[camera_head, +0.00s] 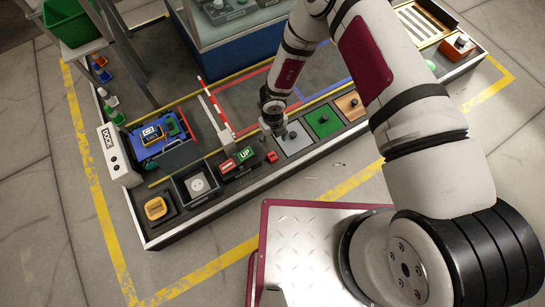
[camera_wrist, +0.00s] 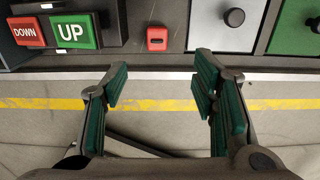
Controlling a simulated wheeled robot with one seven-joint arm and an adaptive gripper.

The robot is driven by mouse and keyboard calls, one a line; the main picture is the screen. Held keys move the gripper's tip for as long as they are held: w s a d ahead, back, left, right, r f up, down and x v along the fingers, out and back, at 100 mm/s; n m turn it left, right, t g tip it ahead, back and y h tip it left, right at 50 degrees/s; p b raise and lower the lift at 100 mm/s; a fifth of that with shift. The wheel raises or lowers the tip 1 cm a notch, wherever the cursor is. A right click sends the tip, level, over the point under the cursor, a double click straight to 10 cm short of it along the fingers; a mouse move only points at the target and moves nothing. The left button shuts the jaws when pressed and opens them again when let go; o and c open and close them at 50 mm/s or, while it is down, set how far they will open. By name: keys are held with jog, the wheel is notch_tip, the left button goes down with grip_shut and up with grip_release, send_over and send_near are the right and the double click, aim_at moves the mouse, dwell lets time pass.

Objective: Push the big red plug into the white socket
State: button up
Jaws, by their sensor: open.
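A small red block (camera_head: 271,157) with a dark slot in its face, which looks like the red plug, sits on the bench's front ledge right of the UP button. It also shows in the wrist view (camera_wrist: 157,39), top centre. A round white socket (camera_head: 198,184) sits in a square grey box further left on the ledge; it is out of the wrist view. My gripper (camera_head: 271,129) hangs over the ledge near the red block. In the wrist view my gripper (camera_wrist: 160,88) is open and empty, its green-padded fingers apart, with the block beyond the gap.
Red DOWN (camera_wrist: 26,32) and green UP (camera_wrist: 74,32) buttons stand left of the block. Grey (camera_head: 293,138) and green (camera_head: 324,118) lidded panels with knobs lie right. A yellow pad (camera_head: 156,208) and a DOCK box (camera_head: 112,151) are at the left end.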

jog(key=b, duration=0.3)
send_over(273, 156)
jog(key=f, duration=0.8)
jog(key=shift+w+f, duration=0.3)
jog(key=shift+w, duration=0.1)
jog(key=f+b, duration=0.2)
jog(key=f, duration=0.1)
jog(key=f+b, duration=0.1)
jog(key=f, duration=0.1)
jog(key=shift+s+a+f, duration=0.1)
jog(key=shift+s+f, duration=0.05)
jog(key=shift+s, duration=0.2)
jog(key=shift+c, duration=0.3)
jog(key=c, duration=1.1)
